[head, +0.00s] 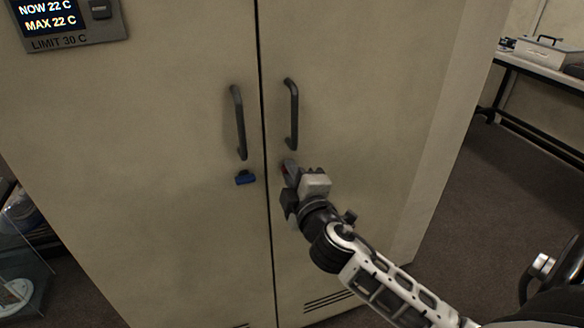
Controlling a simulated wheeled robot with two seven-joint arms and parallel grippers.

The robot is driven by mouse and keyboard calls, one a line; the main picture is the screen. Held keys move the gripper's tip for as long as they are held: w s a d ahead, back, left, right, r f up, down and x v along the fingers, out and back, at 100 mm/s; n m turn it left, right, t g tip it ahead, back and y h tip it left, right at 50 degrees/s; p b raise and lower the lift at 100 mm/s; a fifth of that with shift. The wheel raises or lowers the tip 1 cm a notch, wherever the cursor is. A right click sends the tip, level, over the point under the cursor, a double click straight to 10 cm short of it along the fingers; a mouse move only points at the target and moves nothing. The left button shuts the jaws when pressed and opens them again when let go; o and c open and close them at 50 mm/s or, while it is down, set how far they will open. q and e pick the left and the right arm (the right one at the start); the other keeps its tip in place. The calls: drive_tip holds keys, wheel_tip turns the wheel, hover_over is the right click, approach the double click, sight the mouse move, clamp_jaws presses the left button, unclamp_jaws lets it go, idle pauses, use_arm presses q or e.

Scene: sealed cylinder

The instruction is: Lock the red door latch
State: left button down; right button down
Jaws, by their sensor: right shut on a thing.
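The gripper hides most of the latch, so I cannot tell how the latch is turned. A blue latch (245,178) sits on the left door, below its handle. My left gripper is not in view.
The beige cabinet's right door (370,100) and left door (150,130) have dark upright handles, the right (292,115) and left (239,122). A display panel (65,22) is at upper left. A table (545,72) with a box stands at far right. Floor is clear between.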

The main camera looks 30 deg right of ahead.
use_arm(q)
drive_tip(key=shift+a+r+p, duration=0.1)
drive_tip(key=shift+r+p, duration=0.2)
drive_tip(key=shift+p, duration=0.35)
use_arm(e)
drive_tip(key=n, duration=0.3)
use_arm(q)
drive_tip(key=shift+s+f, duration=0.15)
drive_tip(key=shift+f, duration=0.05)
use_arm(e)
drive_tip(key=c, duration=1.5)
unclamp_jaws()
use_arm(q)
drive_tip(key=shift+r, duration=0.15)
use_arm(e)
drive_tip(key=shift+s, duration=0.1)
